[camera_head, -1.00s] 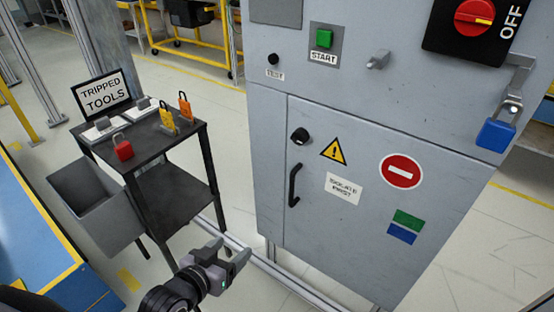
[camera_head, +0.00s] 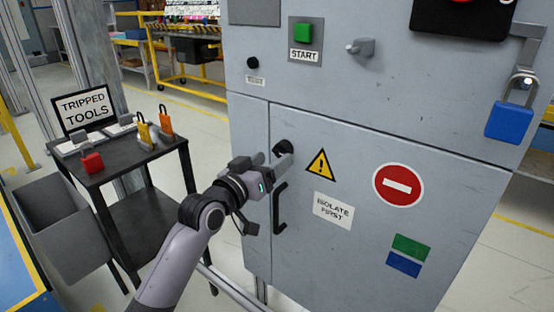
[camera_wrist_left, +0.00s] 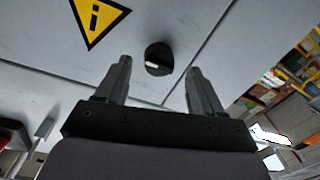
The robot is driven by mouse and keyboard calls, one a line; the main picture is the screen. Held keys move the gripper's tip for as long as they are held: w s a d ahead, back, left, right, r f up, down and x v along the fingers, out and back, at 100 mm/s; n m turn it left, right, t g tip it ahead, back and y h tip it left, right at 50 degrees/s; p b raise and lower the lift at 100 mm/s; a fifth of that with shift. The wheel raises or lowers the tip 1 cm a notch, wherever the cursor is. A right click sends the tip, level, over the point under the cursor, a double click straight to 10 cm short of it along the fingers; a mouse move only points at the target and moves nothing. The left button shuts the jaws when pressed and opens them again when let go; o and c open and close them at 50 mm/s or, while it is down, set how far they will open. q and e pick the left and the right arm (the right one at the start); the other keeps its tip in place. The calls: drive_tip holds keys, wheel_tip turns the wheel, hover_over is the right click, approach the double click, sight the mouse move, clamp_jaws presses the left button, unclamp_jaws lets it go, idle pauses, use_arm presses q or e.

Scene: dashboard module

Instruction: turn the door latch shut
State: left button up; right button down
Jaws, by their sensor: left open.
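The door latch (camera_head: 284,147) is a round black knob on the grey cabinet door (camera_head: 345,235), above the black door handle (camera_head: 279,208). In the left wrist view the latch (camera_wrist_left: 159,58) shows a small pale bar across its face. My left gripper (camera_head: 273,156) is in front of the latch, partly overlapping it in the head view. In the left wrist view the left gripper (camera_wrist_left: 159,78) is open, with the latch between and beyond its two fingertips. Nothing is between the fingers, and I cannot tell any contact. My right gripper is not in view.
A blue padlock (camera_head: 509,121) hangs at the cabinet's upper right. A warning triangle (camera_head: 320,165) is right of the latch.

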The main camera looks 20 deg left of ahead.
sight(281, 154)
use_arm(q)
drive_tip(key=shift+x, duration=1.55)
drive_tip(key=shift+c, duration=0.4)
drive_tip(key=c, duration=1)
